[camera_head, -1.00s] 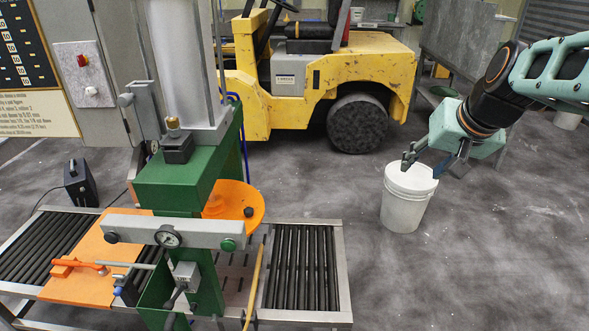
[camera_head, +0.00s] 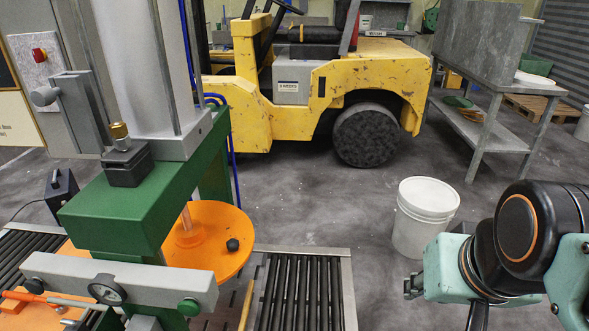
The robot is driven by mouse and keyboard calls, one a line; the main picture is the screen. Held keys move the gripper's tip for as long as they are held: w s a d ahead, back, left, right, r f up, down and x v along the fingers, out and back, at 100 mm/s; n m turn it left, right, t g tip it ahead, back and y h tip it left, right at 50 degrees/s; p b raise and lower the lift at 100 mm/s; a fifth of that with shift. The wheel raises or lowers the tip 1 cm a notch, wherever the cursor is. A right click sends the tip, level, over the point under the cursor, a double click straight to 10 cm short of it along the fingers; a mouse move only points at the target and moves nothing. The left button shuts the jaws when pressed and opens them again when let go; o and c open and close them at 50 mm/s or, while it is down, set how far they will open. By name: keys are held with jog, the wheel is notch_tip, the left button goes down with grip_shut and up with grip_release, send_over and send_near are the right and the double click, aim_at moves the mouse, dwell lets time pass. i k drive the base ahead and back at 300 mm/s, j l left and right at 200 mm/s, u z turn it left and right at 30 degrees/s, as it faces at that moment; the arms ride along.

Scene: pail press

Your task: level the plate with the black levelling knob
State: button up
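The round orange plate (camera_head: 212,262) sits under the green press head (camera_head: 140,200), partly hidden behind the grey crossbar (camera_head: 120,280). The small black levelling knob (camera_head: 232,244) shows on the plate's right part. My gripper (camera_head: 411,287) is at the lower right, well to the right of the plate and knob, and touches neither. Its dark fingertips are small and seen from the side, so their opening cannot be judged.
A white pail (camera_head: 425,215) stands on the floor just behind my gripper. A roller conveyor (camera_head: 305,290) lies between gripper and plate, with a yellow rod (camera_head: 248,305) at its left edge. A yellow forklift (camera_head: 290,95) stands behind.

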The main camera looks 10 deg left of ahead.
aim_at(233, 245)
jog(key=k+j+u, duration=0.2)
jog(key=k, duration=0.4)
jog(key=l+u, duration=0.15)
jog(key=u, duration=1.15)
jog(key=l+u, duration=0.1)
jog(key=l, duration=0.25)
jog(key=i+l+u, duration=0.1)
jog(key=l, duration=0.25)
